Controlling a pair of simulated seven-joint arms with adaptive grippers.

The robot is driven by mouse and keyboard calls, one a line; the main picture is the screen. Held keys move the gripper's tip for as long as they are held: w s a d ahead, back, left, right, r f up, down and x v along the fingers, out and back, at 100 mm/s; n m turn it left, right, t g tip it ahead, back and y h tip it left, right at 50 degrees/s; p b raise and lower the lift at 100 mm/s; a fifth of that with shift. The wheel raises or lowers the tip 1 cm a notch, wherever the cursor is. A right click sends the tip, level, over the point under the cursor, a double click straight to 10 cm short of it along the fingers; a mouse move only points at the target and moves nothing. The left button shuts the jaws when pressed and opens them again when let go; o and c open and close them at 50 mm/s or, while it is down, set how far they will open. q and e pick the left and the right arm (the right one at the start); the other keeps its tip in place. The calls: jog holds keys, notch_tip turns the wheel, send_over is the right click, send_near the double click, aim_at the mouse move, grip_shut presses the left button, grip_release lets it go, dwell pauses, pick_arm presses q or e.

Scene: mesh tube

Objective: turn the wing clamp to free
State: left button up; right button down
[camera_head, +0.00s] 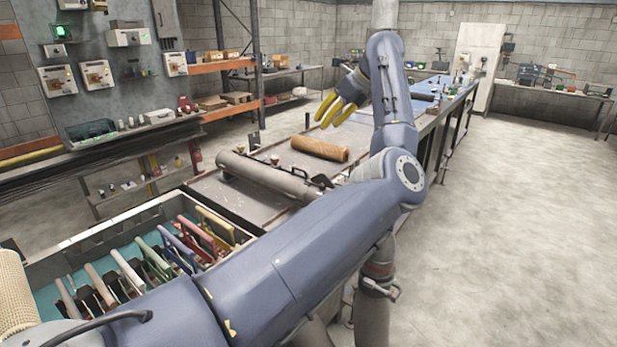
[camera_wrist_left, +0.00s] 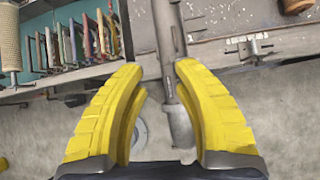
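My left gripper (camera_head: 335,110) has yellow fingers and hangs above the bench in the head view. In the left wrist view its fingers (camera_wrist_left: 160,95) are spread apart with nothing held between them. A grey tube (camera_head: 262,174) lies on the bench, with dark fittings near its right end. A small metal fitting with a crossbar (camera_wrist_left: 250,47) sits at the bench edge in the left wrist view; it may be the wing clamp, but I cannot tell its turn. A grey bar (camera_wrist_left: 172,60) shows beyond the fingers, apart from them. My right gripper is not in view.
A brown mesh roll (camera_head: 320,148) lies on the bench behind the tube. A rack of several coloured-handled tools (camera_head: 130,275) stands at the lower left. A pale mesh cylinder (camera_head: 14,290) is at the left edge. The floor on the right (camera_head: 510,230) is clear.

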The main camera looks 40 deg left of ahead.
aim_at(323, 176)
pick_arm(q)
jog(key=d+f+n+h, duration=0.1)
jog(key=d+f+h, duration=0.2)
jog(key=d, duration=0.2)
jog(key=shift+t, duration=0.3)
jog(key=x, duration=1.7)
jog(key=shift+w+a+f, duration=0.1)
jog(key=shift+w+f, duration=0.15)
grip_shut()
